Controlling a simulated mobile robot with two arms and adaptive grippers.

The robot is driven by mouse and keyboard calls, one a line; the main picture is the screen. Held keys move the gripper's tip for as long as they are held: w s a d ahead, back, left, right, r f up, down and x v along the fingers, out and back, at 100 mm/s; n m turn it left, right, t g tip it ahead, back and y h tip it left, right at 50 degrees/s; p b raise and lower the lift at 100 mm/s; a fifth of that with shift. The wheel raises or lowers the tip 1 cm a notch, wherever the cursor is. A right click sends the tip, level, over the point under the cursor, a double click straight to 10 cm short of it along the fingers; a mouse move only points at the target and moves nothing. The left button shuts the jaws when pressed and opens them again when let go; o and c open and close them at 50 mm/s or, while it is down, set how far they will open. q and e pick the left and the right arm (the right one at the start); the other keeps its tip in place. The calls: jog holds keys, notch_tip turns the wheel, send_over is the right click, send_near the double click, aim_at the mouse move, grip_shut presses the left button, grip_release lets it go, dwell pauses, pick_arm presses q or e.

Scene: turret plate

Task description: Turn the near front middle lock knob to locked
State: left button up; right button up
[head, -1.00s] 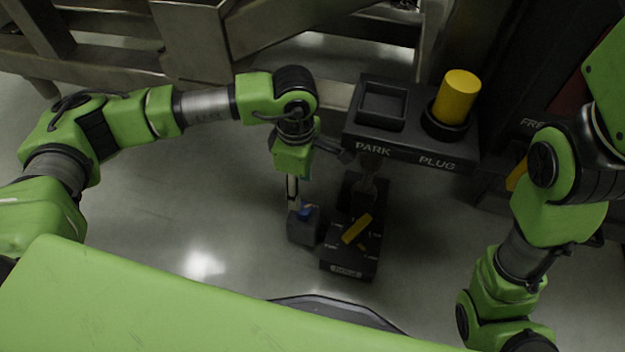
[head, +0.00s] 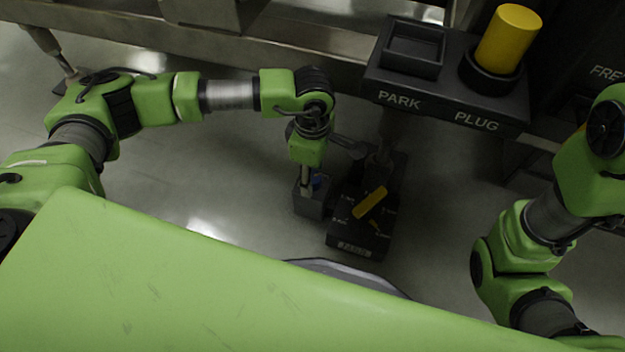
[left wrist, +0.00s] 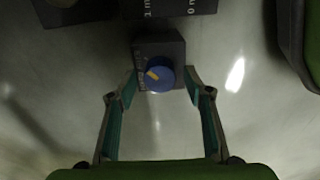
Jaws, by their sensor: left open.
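The blue lock knob (left wrist: 159,75) with a yellow pointer mark sits on a small dark box (left wrist: 160,47). In the head view, the knob (head: 317,182) is partly hidden by my left gripper (head: 308,181), which points down at the box (head: 312,207). In the left wrist view, my left gripper (left wrist: 163,82) is open, with one finger on each side of the knob. Gaps show between the fingertips and the knob. The yellow mark slants toward the upper left; lettering beside it is too small to read. My right gripper is out of view.
A dark box with a yellow lever (head: 370,203) stands close right of the knob box. Behind it is the PARK/PLUG shelf (head: 447,108), bearing a yellow cylinder (head: 509,40). A metal frame (head: 190,39) runs across the back. Floor left of the knob box is clear.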

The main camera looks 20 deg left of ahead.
pick_arm(q)
jog(key=shift+f, duration=0.5)
jog(key=c, duration=1.1)
